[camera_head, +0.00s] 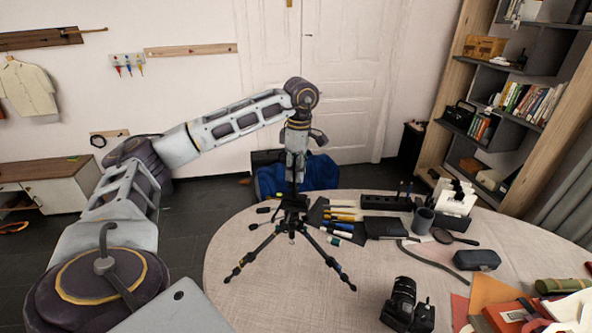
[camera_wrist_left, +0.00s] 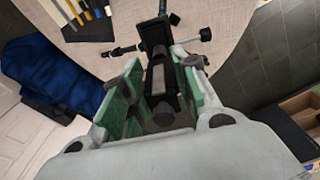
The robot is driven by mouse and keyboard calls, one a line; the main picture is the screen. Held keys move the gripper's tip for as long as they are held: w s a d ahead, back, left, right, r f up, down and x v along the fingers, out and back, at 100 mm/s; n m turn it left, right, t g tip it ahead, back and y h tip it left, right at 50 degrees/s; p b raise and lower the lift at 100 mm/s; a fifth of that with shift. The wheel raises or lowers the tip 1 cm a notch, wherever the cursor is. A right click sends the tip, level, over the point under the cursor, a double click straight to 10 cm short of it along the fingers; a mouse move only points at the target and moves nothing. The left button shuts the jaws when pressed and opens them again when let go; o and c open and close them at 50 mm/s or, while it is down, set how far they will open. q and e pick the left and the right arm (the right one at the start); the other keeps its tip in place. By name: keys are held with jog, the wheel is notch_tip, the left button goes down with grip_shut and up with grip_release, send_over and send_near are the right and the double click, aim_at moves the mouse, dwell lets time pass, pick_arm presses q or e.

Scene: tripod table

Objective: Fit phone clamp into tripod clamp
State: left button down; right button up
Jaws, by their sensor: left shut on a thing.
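The black tripod (camera_head: 292,228) stands upright on the round table with its legs spread. Its dark head (camera_head: 293,203) is directly below my left gripper (camera_head: 295,182). In the left wrist view, my left gripper (camera_wrist_left: 160,88) has its green-padded fingers on both sides of a black part, which looks like the phone clamp (camera_wrist_left: 158,82), and is shut on it. Dark tripod parts with knobs (camera_wrist_left: 190,38) show just beyond it. I cannot tell whether the held part touches the tripod clamp. My right gripper is not in view.
Pens (camera_head: 342,217), a power strip (camera_head: 387,202), a mug (camera_head: 422,220) and a magnifier (camera_head: 455,237) lie to the right. A camera (camera_head: 404,300) stands near the front. A shelf (camera_head: 500,120) rises behind at right.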

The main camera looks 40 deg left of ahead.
pick_arm(q)
jog(key=shift+f+b, duration=0.4)
jog(key=shift+f, duration=0.3)
jog(key=c, duration=1)
grip_release()
jog(key=shift+r, duration=0.15)
notch_tip(320, 180, up, 12)
jog(key=shift+w+d+f, duration=0.15)
jog(key=shift+d+f, duration=0.1)
jog(key=shift+d, duration=0.05)
dwell(0.8)
jog(key=shift+r, duration=0.1)
dwell(1.3)
